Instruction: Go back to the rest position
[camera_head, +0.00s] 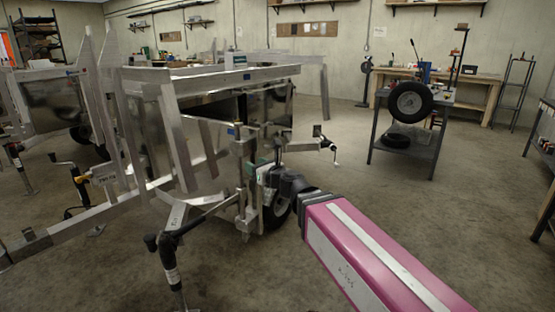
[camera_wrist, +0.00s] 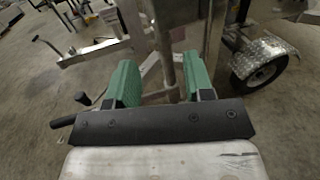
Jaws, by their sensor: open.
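My gripper (camera_wrist: 162,85) shows in the wrist view with its two green fingers apart. A vertical metal post of the trailer stands beyond the fingers and shows in the gap between them. I cannot tell whether either finger touches it. In the head view my pink arm reaches from the lower right toward the aluminium trailer (camera_head: 215,78). My gripper (camera_head: 258,172) is at the trailer's front corner, among its bars, and is partly hidden there.
A trailer wheel (camera_wrist: 262,72) under a checker-plate fender is right of the gripper. A jack stand (camera_head: 168,262) stands at front left. A grey cart (camera_head: 408,150) holds a tyre (camera_head: 410,101). A workbench (camera_head: 470,92) is at the back wall. The floor between trailer and cart is clear.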

